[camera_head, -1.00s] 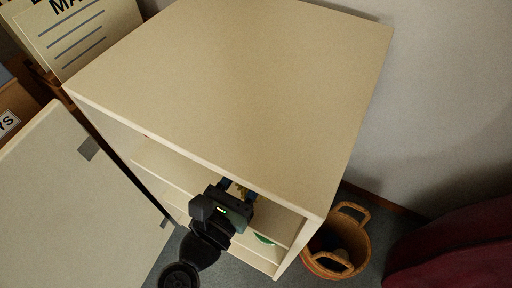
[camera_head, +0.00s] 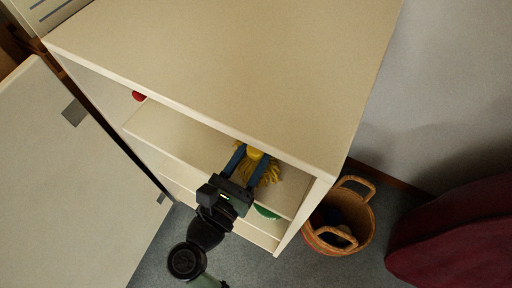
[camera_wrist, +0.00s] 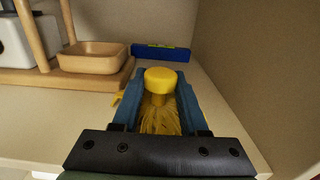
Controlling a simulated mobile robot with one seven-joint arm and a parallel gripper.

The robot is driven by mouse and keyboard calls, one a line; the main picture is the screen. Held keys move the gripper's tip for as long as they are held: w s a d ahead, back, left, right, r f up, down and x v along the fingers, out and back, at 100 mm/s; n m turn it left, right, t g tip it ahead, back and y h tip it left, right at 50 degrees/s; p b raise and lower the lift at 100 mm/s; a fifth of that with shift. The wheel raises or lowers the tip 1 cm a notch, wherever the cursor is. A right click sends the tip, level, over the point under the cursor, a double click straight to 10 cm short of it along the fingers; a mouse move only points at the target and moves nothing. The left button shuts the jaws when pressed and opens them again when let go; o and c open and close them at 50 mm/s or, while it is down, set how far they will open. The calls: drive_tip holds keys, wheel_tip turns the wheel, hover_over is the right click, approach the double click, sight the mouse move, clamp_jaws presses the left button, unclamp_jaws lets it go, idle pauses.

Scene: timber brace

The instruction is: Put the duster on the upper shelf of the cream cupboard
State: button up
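The duster, with a yellow knob and shaggy yellow strands, shows between the blue fingers of my gripper in the wrist view (camera_wrist: 160,80) and in the head view (camera_head: 268,174). My gripper (camera_head: 246,162) reaches into the upper opening of the cream cupboard (camera_head: 240,60). Its fingers sit against both sides of the knob, and some strands stick out past the left finger. The upper shelf (camera_head: 180,137) lies under the duster. I cannot tell whether the strands touch it.
On the shelf surface stand a wooden rack with a tan tray (camera_wrist: 92,55) at left and a blue-green bar (camera_wrist: 160,52) at the back. The open door (camera_head: 75,190) is at left. A wicker basket (camera_head: 318,236) and a dark red seat (camera_head: 455,245) are at right.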

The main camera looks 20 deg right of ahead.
drive_tip(key=o, duration=0.4)
drive_tip(key=shift+o, duration=0.2)
drive_tip(key=shift+r, duration=0.15)
drive_tip(key=p+v, duration=0.2)
drive_tip(key=v, duration=1)
